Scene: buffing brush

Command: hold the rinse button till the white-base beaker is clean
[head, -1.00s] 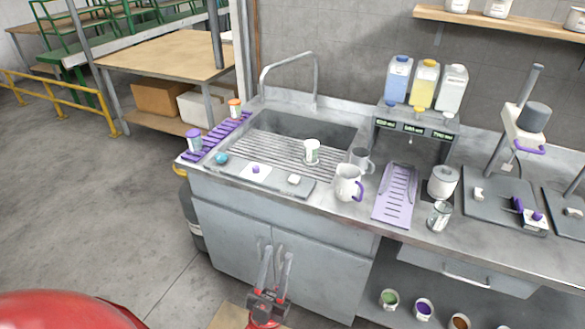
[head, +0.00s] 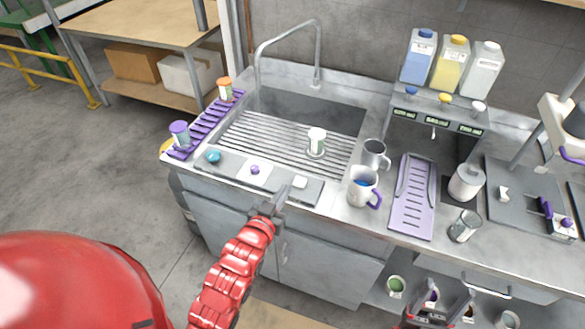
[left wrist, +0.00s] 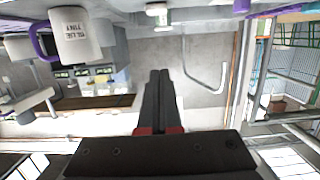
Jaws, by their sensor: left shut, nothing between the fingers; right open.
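The white-base beaker (head: 316,138) stands upside down in the sink area, on the slatted drainboard, with its white base up. Whether it is clean cannot be told. A purple button (head: 255,169) on a white plate sits on the sink's front ledge, between a teal ball and a white block. My left gripper (head: 276,201) is shut and empty at the ledge's front edge, just right of and nearer than the button, apart from it. Its shut fingers also show in the left wrist view (left wrist: 160,100). My right gripper (head: 440,308) is open, low at the bottom right.
A purple-base beaker (head: 180,134) and an orange-base beaker (head: 225,88) stand on the purple rack at the left. A white mug (head: 362,187) with a purple handle and a grey mug (head: 375,154) stand right of the sink. A faucet (head: 318,55) arches behind.

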